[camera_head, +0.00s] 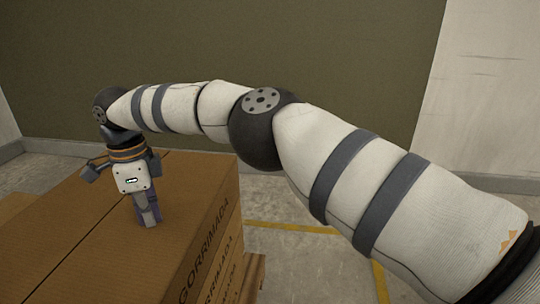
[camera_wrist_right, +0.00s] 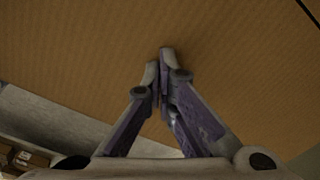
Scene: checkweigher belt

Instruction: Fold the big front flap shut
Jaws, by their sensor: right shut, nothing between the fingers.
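A brown cardboard box (camera_head: 205,215) stands at the lower left of the head view, with lettering on its side. Its top flaps (camera_head: 110,245) look flat, and a dark seam runs between them. I cannot tell for sure which one is the big front flap. My right gripper (camera_head: 151,222) points down with its fingers shut and empty, its tips at or just above the flap right of the seam. In the right wrist view, the shut fingertips (camera_wrist_right: 160,60) lie against a background of plain cardboard (camera_wrist_right: 230,50). My left gripper is out of view.
A wooden pallet (camera_head: 255,275) shows beside the box's base. Yellow lines (camera_head: 290,226) mark the grey floor. A dark green wall (camera_head: 300,50) stands behind. The floor right of the box is clear.

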